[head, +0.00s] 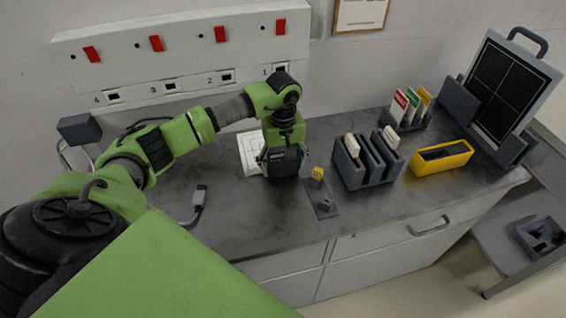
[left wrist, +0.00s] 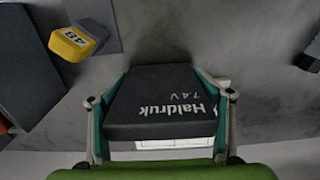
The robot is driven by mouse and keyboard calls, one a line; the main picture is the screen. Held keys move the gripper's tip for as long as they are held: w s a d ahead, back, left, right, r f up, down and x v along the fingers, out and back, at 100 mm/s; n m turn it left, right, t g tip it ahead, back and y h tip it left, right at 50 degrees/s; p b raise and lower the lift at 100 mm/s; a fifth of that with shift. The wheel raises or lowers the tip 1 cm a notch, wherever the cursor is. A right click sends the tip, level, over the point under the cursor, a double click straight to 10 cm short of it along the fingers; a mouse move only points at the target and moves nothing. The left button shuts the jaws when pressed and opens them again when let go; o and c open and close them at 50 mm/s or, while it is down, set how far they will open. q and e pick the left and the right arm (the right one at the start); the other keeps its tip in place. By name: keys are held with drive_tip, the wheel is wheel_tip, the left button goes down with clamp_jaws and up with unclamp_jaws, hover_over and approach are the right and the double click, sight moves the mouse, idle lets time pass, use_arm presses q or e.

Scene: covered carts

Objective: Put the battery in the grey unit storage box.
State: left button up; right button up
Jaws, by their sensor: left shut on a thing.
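The battery (left wrist: 160,100) is a dark grey block marked "Haldruk 7.4V". My left gripper (head: 284,155) is shut on it, one finger on each side in the left wrist view. In the head view the battery (head: 284,165) is low over the back middle of the counter; I cannot tell whether its base touches the counter. A dark grey slotted box (head: 367,177) stands to its right, with cream-coloured pieces upright in some slots. Which container is the grey unit storage box is not labelled. My right gripper is not in view.
A yellow box (head: 442,158) and a card rack (head: 408,120) stand further right. A white printed item (head: 249,150) is behind the battery. The counter's left front holds a cable plug (head: 199,196).

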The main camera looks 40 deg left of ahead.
use_arm(q)
drive_tip(key=shift+f, duration=0.1)
drive_tip(key=o, duration=1.5)
